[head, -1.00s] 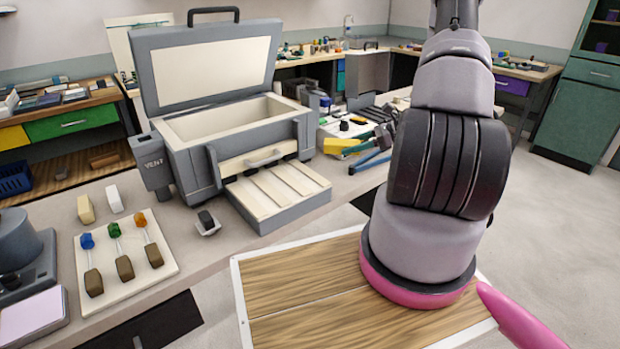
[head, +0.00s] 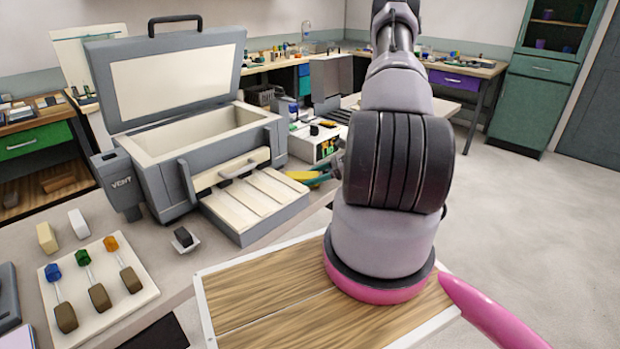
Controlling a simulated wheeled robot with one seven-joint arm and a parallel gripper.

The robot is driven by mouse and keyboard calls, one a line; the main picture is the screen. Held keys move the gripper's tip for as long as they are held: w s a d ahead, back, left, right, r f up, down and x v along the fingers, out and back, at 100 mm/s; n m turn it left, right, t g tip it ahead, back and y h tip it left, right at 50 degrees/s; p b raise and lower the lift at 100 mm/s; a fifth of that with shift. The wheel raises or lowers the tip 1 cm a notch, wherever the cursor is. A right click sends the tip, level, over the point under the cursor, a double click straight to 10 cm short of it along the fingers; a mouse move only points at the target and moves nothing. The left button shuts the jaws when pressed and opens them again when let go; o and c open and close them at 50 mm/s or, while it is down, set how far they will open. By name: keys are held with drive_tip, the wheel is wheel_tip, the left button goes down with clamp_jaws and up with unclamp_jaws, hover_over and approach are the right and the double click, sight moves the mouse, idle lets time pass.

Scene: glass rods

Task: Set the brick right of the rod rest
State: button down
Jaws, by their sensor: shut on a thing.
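My gripper is outside the picture or hidden; only my arm shows, so I cannot see what it holds. A cream block (head: 47,238) and a white block (head: 78,224) stand side by side on the bench at the left. In front of them is a pale board (head: 88,325) with three rods, tipped with a blue knob (head: 53,273), a green knob (head: 83,258) and an orange knob (head: 111,243), with brown ends. Right of the board is a small grey stand with a dark piece (head: 184,238). I cannot tell which is the rod rest or the brick.
A large grey kiln (head: 190,145) stands open behind the board, with a slatted shelf (head: 254,204) at its front. A vent box (head: 120,185) is at its left. A black mat (head: 160,334) lies at the front. Some bench is bare between board and stand.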

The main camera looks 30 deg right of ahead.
drive_tip(key=shift+f, duration=0.15)
drive_tip(key=shift+c, duration=0.6)
unclamp_jaws()
